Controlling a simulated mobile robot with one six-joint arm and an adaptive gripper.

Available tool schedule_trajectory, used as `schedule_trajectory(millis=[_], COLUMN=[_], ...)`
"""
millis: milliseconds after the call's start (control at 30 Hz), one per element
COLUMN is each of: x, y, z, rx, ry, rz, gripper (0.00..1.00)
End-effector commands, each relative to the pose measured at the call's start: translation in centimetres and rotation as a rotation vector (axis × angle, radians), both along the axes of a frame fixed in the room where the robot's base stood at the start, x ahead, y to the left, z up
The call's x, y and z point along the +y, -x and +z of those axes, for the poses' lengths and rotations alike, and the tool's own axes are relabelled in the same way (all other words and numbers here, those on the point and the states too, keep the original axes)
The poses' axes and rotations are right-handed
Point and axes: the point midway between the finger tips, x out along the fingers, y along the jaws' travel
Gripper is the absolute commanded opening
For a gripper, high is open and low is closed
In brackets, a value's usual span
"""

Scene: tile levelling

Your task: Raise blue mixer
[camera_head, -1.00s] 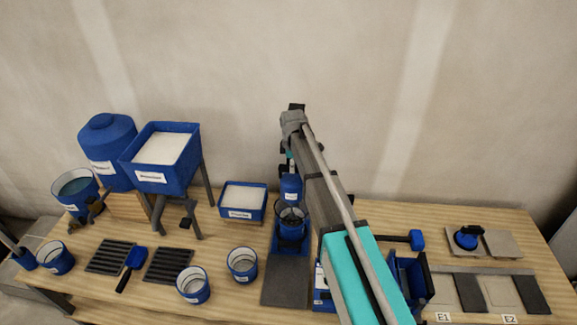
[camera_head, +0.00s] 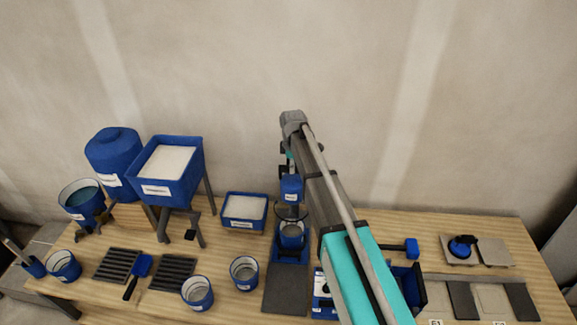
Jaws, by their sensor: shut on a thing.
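The blue mixer (camera_head: 291,188) is an upright blue cylinder in the middle of the head view, left of my arm. A dark ring and thin rods show below it, over a blue bucket (camera_head: 292,236) on a blue stand. My gripper (camera_head: 284,170) is at the mixer's top, partly hidden by my arm, and is shut on the mixer. The fingers' exact contact is too small to see. The mixer's body is above the bucket's rim; I cannot tell whether its lower end is still inside.
A blue tray of white powder (camera_head: 244,209) stands left of the mixer. A hopper (camera_head: 168,172), a blue tank (camera_head: 114,160) and several small buckets are farther left. A dark mat (camera_head: 287,290) lies in front of the stand. Tiles (camera_head: 495,251) lie at the right.

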Motion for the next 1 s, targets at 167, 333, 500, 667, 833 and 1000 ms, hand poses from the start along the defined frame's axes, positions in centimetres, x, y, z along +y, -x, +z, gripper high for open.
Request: schedule_trajectory(millis=[167,333,500,667,833,1000], x=[0.1,0.09,0.06,0.05,0.05,0.05], y=[-0.45,-0.41,-0.29,-0.23,-0.19,-0.18], z=[0.12,0.12,0.08,0.06,0.05,0.48], rx=[-0.008,-0.007,-0.005,-0.004,-0.003,-0.003], ry=[-0.002,-0.002,-0.001,-0.001,-0.001,-0.001], rz=[0.0,0.0,0.0,0.0,0.0,0.0], gripper=[0.0,0.59,0.66,0.66,0.66,0.66])
